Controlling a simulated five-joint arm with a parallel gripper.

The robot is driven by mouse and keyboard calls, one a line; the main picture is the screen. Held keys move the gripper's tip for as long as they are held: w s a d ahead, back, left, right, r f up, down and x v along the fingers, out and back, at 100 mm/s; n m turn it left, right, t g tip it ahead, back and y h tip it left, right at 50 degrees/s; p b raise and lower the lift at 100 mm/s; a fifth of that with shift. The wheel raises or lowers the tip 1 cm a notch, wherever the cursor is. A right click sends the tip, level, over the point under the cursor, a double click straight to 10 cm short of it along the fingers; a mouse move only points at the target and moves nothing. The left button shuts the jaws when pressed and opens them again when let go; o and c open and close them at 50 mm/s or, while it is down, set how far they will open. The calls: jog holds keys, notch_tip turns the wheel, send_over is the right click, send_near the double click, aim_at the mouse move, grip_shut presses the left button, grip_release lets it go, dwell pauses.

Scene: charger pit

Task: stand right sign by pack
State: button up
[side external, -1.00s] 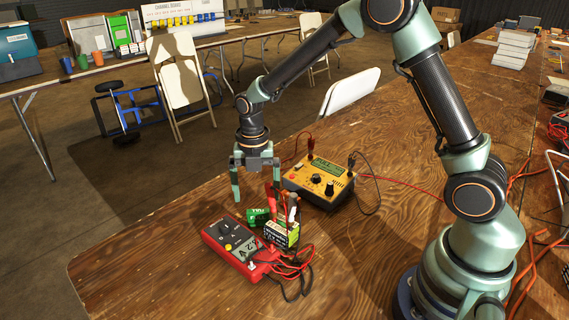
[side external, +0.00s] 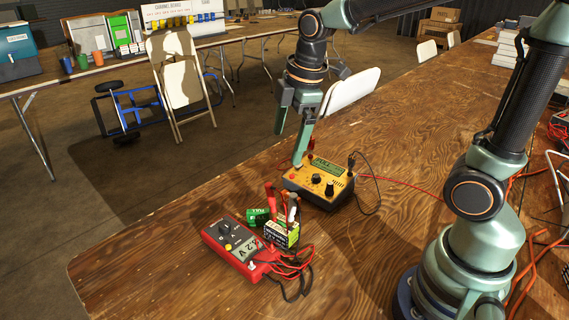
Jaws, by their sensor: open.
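The pack (side external: 281,235), a small box with a pale and dark label, stands on the wooden table with red and black clips on top. A green sign (side external: 257,216) with white lettering is just behind and left of it, partly hidden by the pack and leads; I cannot tell if the two touch. No other sign shows clearly. My gripper (side external: 289,149) is open and empty, raised behind and to the right of the pack. Its right finger overlaps the rear edge of the yellow charger (side external: 320,187) in the picture; contact is unclear.
A red multimeter (side external: 229,244) lies in front-left of the pack, with red and black leads looping to the right. The charger has a dark cable and a red cable at its right. The table's front is bare. A folding chair (side external: 350,92) stands behind the table edge.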

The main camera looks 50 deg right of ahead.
jog(key=s+d+r+m+t, duration=0.1)
jog(key=s+r+m+t, duration=0.1)
jog(key=s+m, duration=0.5)
jog(key=shift+s+d+m+t, duration=0.35)
jog(key=shift+d+m+t, duration=0.05)
jog(key=shift+m, duration=2.7)
jog(key=shift+r, duration=0.15)
